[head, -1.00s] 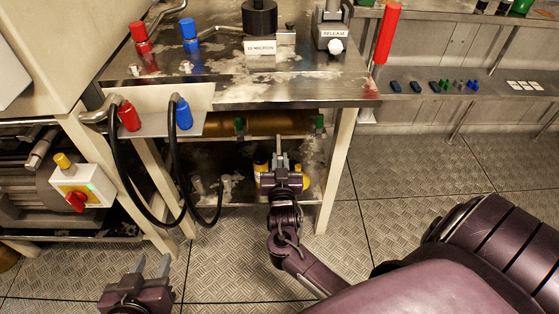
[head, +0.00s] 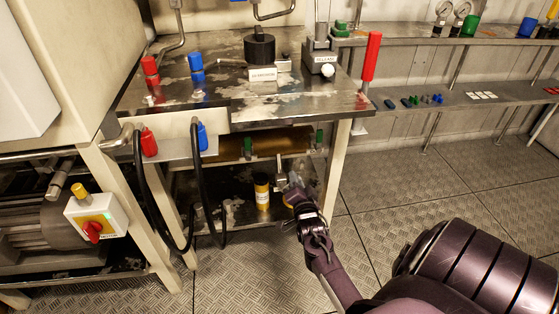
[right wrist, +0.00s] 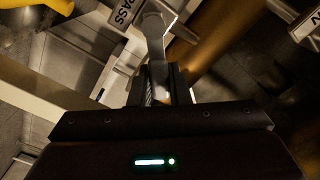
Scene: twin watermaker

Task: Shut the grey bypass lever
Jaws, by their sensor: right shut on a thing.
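The grey bypass lever (right wrist: 153,32) shows in the right wrist view as a pale handle running down between my fingers. A tag ending in "PASS" (right wrist: 123,12) is beside it. My right gripper (right wrist: 160,88) is shut on the lever's lower end. In the head view my right gripper (head: 291,193) is under the bench, near its right front leg, and the small grey lever (head: 281,172) shows just above the fingertips. The gripped end is mostly hidden by the fingers. My left gripper is out of both current views.
A brass-coloured pipe (head: 235,149) with green-handled parts runs above the lever. Black hoses (head: 202,195) hang further left. The bench leg (head: 335,165) is close on the right. The floor in front is clear.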

